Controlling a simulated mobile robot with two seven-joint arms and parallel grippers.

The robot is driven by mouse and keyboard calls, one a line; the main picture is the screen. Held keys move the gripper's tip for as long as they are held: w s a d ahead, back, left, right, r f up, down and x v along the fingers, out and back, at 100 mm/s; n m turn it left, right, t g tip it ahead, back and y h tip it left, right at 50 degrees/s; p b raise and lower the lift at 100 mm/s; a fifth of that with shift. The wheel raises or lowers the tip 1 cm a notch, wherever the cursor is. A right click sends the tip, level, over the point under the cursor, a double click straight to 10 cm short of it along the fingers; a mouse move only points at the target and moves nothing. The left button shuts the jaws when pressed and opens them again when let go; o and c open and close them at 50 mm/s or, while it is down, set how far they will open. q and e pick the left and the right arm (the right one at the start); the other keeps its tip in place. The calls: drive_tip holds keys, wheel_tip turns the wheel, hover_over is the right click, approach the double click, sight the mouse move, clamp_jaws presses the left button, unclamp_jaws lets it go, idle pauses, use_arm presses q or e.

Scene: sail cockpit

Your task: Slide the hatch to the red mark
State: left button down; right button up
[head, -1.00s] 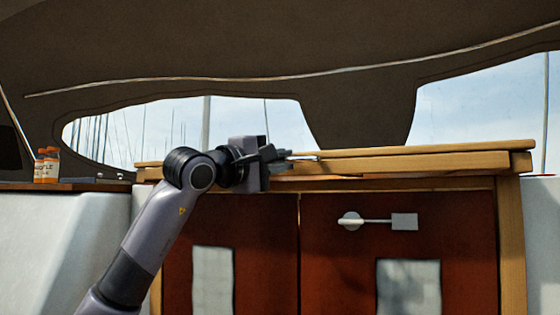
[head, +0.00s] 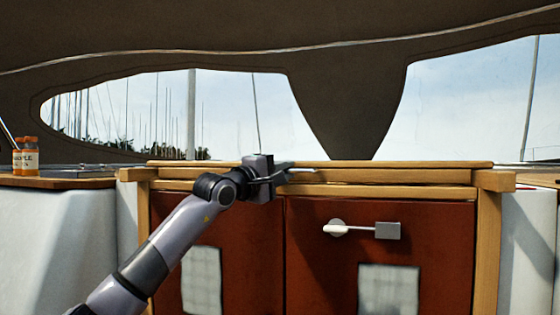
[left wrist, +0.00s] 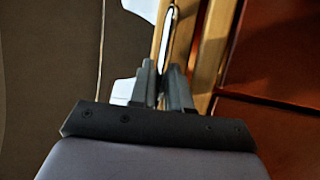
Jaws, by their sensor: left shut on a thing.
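The hatch (head: 400,176) is a flat wooden panel across the top of the companionway, above two red-brown doors. A thin metal handle (head: 302,170) shows at its front edge, left of the middle. My left gripper (head: 284,169) is shut on the handle. In the left wrist view, the gripper's dark fingers (left wrist: 163,85) close around the pale metal handle loop (left wrist: 168,35), with wooden edges beside it. The fingers hide part of the handle. My right gripper is not in view.
The right door carries a latch (head: 362,230). Wooden posts (head: 489,250) frame the doors. A dark canopy (head: 345,90) hangs above, with windows onto masts.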

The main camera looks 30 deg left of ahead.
use_arm(q)
drive_tip(key=c, duration=1.2)
unclamp_jaws()
drive_tip(key=shift+o, duration=0.2)
